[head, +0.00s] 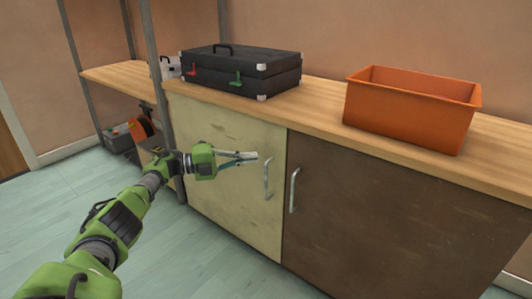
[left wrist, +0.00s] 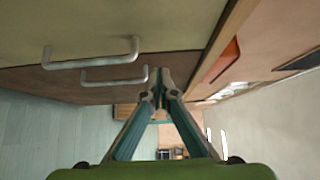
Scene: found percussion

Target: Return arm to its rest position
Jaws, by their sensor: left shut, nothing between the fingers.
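My left gripper (head: 254,156) is at the end of the green left arm, in front of the pale cabinet door (head: 222,168). It is shut and empty, just left of that door's metal handle (head: 267,179) in the head view. In the left wrist view its fingertips (left wrist: 162,80) meet, and two handles show to the left of them, the upper one (left wrist: 92,52) on the pale door. I cannot tell whether the gripper touches the door. My right gripper is not in view.
A wooden counter (head: 320,98) runs above the cabinet. A black case (head: 240,70) and an orange bin (head: 410,107) stand on it. The dark brown door (head: 390,215) with its own handle (head: 293,190) is to the right. A shelf rack (head: 115,78) stands left.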

